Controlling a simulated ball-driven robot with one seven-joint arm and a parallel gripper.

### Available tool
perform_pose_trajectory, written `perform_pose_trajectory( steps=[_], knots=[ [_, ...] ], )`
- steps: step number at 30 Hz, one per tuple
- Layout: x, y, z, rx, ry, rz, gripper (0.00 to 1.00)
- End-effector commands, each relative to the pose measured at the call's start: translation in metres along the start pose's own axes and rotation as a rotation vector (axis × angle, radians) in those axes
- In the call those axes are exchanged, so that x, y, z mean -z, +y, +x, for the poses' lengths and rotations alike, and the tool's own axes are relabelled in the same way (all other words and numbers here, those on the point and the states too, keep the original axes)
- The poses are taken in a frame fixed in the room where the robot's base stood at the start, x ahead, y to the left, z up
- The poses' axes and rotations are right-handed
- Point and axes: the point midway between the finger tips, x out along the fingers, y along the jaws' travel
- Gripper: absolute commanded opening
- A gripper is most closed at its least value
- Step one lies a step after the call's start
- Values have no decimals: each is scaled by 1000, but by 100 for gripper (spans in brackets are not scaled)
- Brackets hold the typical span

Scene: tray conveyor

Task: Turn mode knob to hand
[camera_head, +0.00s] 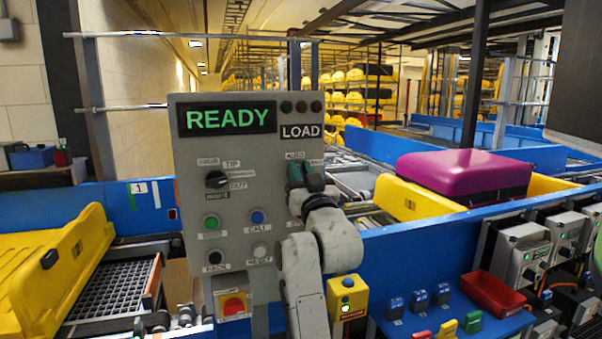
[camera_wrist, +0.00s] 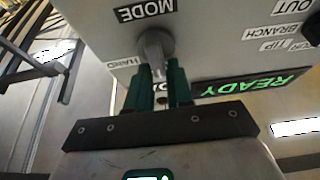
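In the wrist view the panel appears upside down and the "HAND" label (camera_wrist: 120,56) is left of the knob. My gripper (camera_wrist: 159,72) has green fingers on either side of the knob's grip and appears shut on it. In the head view my gripper (camera_head: 301,172) covers the knob, just below the "AUTO" label (camera_head: 295,155).
The panel's screen (camera_head: 227,118) reads "READY" and a plate (camera_head: 300,131) reads "LOAD". A black selector (camera_head: 216,179) and several buttons are left of my gripper. A yellow push-button box (camera_head: 347,297) stands below right. A purple suitcase (camera_head: 466,172) lies on the conveyor behind.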

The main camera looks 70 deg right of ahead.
Motion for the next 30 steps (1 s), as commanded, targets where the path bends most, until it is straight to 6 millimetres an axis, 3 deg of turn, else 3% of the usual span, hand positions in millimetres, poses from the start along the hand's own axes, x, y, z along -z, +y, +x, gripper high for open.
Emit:
perform_pose_trajectory(
  steps=[6,20,30],
  knots=[
    [0,0,0,0,0,0,0],
    [-2,0,-1,-14,-1,38,0],
    [-5,1,-2,-98,2,247,0]
  ],
)
